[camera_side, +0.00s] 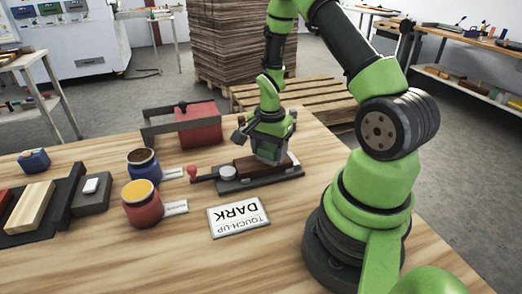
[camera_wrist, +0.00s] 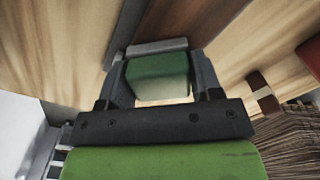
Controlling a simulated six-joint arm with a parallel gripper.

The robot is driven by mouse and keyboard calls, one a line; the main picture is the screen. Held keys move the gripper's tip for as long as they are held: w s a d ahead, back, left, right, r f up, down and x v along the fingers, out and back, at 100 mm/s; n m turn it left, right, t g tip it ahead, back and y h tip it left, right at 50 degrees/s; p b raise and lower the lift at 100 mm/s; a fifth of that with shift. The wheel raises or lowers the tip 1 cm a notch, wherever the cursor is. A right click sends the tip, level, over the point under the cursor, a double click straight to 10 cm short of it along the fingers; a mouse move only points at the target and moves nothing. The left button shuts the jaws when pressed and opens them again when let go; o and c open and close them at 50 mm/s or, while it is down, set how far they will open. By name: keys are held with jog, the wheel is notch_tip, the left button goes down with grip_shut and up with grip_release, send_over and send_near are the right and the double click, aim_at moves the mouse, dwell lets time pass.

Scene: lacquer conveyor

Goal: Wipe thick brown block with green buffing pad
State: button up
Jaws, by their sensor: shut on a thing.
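The thick brown block (camera_side: 243,167) lies in a dark grey holder (camera_side: 232,186) with a red-knobbed clamp (camera_side: 192,172) at its left end. My gripper (camera_side: 268,146) is over the right part of the block, pointing down. It is shut on the green buffing pad (camera_wrist: 160,78), which shows between the two fingers in the wrist view. In the side view the pad is low at the block's top; I cannot tell for sure whether it touches. The block's right part is partly hidden by my gripper.
A blue jar (camera_side: 143,164) and a yellow-topped red jar (camera_side: 142,204) stand left of the holder. A "TOUCH-UP DARK" sign (camera_side: 238,216) lies in front. A red box in a grey frame (camera_side: 197,124) is behind. A pale block (camera_side: 31,207) lies in a dark tray at far left.

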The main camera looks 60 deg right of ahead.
jog(key=shift+s+d+r, duration=0.1)
jog(key=shift+s+r, duration=0.05)
jog(key=shift+r, duration=3.95)
jog(key=s+d+f+m, duration=0.2)
jog(key=s+d+m, duration=0.55)
jog(key=d, duration=0.45)
send_over(314, 152)
jog(key=shift+m, duration=0.35)
notch_tip(314, 152, down, 5)
jog(key=shift+r, duration=0.2)
jog(key=shift+f, duration=2.5)
jog(key=o, duration=1)
jog(key=shift+f, duration=0.1)
jog(key=shift+c, duration=0.2)
